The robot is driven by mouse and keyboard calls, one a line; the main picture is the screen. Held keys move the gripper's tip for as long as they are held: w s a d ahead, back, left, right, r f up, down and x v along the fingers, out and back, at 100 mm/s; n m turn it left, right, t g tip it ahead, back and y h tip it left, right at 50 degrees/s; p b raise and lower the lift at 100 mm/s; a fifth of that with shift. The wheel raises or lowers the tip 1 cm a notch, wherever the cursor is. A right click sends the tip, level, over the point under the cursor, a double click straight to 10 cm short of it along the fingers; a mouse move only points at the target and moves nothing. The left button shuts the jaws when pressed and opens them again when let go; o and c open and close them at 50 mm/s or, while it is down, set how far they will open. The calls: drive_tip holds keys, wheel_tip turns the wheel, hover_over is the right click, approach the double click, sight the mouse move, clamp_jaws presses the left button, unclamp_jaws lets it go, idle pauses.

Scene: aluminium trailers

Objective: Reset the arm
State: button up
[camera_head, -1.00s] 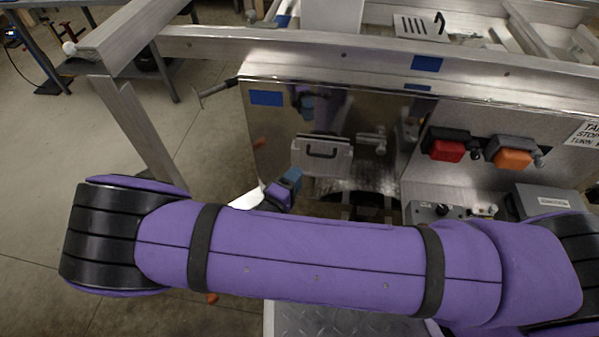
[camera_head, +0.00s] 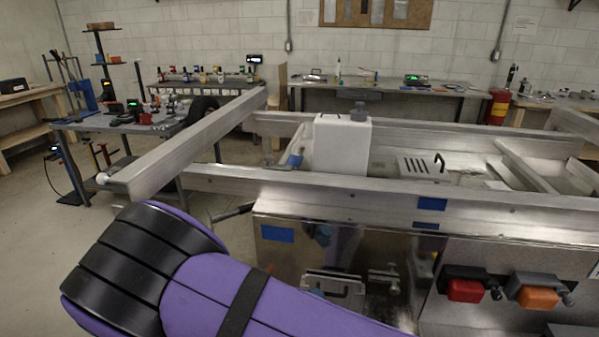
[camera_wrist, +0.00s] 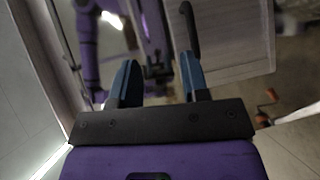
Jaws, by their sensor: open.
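My purple arm (camera_head: 215,285) with black joint bands crosses the bottom left of the head view, in front of the aluminium trailer frame. My gripper is outside the head view. In the wrist view my gripper (camera_wrist: 158,82) shows two blue fingers standing apart, with nothing held between them. A dark curved handle (camera_wrist: 190,25) on a grey panel (camera_wrist: 226,40) shows just beyond the right finger; I cannot tell how near it is. A purple reflection of my arm shows at the upper left of the wrist view.
The trailer's aluminium rails (camera_head: 345,195) run across the middle. Below them is a shiny metal panel (camera_head: 350,245). A red lamp (camera_head: 465,290) and an orange lamp (camera_head: 538,297) sit lower right. A white tank (camera_head: 342,145) stands behind the rail. Workbenches line the wall. Floor at left is open.

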drive_tip(key=d+r+m+g+y, duration=0.2)
drive_tip(key=d+r+g, duration=0.3)
drive_tip(key=r, duration=0.4)
drive_tip(key=s+d+r+m+g+y, duration=0.1)
drive_tip(key=d+r+m+g+y, duration=0.15)
drive_tip(key=d+r, duration=0.5)
drive_tip(key=d+r+m+g+y, duration=0.1)
drive_tip(key=d+r+m+g, duration=0.25)
drive_tip(key=r, duration=0.65)
drive_tip(key=s+d+r+t+y, duration=0.2)
drive_tip(key=s+d+r, duration=0.3)
drive_tip(key=s+r, duration=0.3)
drive_tip(key=s+d+r+t+y, duration=0.3)
drive_tip(key=s+d+r, duration=0.3)
drive_tip(key=s+r, duration=0.3)
drive_tip(key=shift+s+t+y, duration=0.3)
drive_tip(key=shift+s+y, duration=0.15)
drive_tip(key=shift+y, duration=0.3)
